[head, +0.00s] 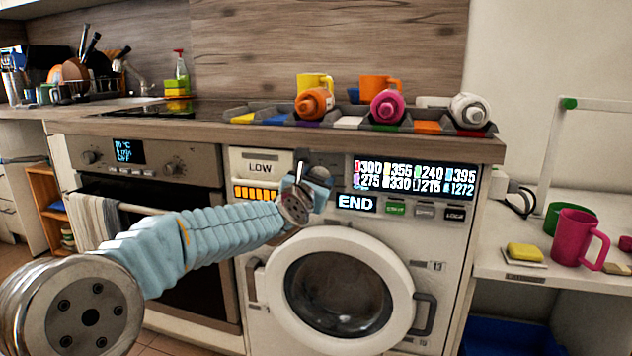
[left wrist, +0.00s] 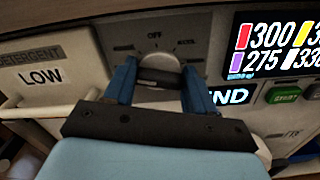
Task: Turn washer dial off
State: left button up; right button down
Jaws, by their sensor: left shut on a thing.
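The white washer (head: 262,326) stands under the counter, its round door (head: 277,283) closed against the front. Its dial (left wrist: 158,66) shows in the left wrist view as a silver knob, with an OFF mark (left wrist: 154,36) above it and an AUTO mark (left wrist: 186,43) to the right. My left gripper (left wrist: 160,86) is shut on the dial, one blue finger on each side. I cannot tell which mark the dial points to. In the head view my left gripper (head: 314,178) hides the dial. My right gripper is not in view.
The washer display (head: 356,203) reads END. A detergent drawer (head: 262,162) marked LOW is left of the dial. An oven (head: 150,160) stands to the left. A pink mug (head: 572,238) is on the right-hand table.

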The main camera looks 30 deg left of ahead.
pick_arm(q)
jog(key=shift+w+d+f+m, duration=0.1)
jog(key=shift+m, duration=2.3)
jog(key=shift+s+d+f+m, duration=0.1)
jog(key=shift+f+m, duration=0.05)
jog(key=shift+m, duration=2.25)
jog(key=shift+w+d+f+m, duration=0.1)
jog(key=shift+m, duration=2.3)
jog(key=o, duration=1)
jog(key=shift+a, duration=0.1)
